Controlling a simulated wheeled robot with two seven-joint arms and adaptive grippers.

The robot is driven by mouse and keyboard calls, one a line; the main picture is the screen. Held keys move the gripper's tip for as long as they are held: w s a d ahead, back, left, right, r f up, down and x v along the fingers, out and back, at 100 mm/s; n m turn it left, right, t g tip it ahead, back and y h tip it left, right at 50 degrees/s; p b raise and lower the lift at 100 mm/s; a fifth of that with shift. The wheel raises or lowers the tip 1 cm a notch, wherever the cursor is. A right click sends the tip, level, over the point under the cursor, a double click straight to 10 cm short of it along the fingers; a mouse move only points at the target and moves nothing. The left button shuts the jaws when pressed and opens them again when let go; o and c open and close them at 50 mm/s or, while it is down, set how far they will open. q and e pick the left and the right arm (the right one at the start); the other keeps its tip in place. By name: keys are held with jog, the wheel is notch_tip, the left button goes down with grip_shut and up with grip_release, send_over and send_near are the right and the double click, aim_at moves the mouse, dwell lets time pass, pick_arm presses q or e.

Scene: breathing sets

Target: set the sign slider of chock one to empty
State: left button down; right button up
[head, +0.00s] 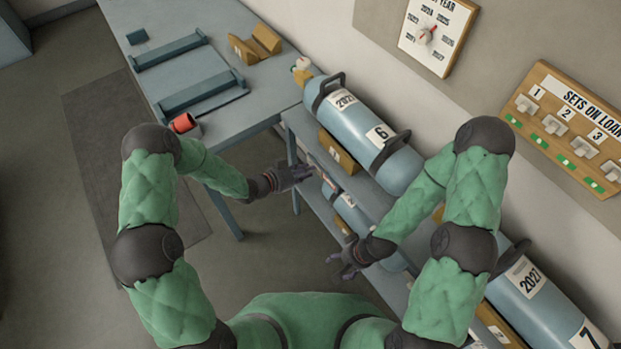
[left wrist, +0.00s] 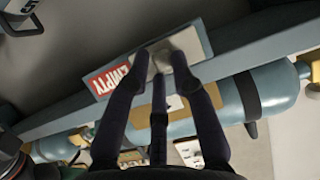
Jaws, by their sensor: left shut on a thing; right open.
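The sign (left wrist: 110,78) on the front edge of a shelf shows a red field reading EMPTY at its left part in the left wrist view. The pale slider plate (left wrist: 198,45) covers the part to the right of the red. My left gripper (left wrist: 170,75) is shut on the slider's small knob (left wrist: 165,57), its fingers hiding part of the sign. In the head view the left gripper (head: 306,172) reaches the shelf front beside a wooden chock (head: 340,153) under the upper cylinder; its number is too small to read. My right gripper (head: 350,262) is open and empty before the lower shelf.
A blue cylinder (head: 375,135) marked 6 lies on the upper shelf. Another cylinder (head: 545,300) marked 7 lies at the right. A grey table (head: 180,75) holds a wooden block (head: 255,45) and a red cup-like item (head: 183,123).

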pick_arm(q)
jog(key=shift+w+a+r, duration=0.15)
jog(key=shift+w+a, duration=0.35)
jog(key=shift+w, duration=0.15)
jog(key=c, duration=1.2)
grip_release()
jog(key=shift+w+a, duration=0.1)
jog(key=v, duration=1.2)
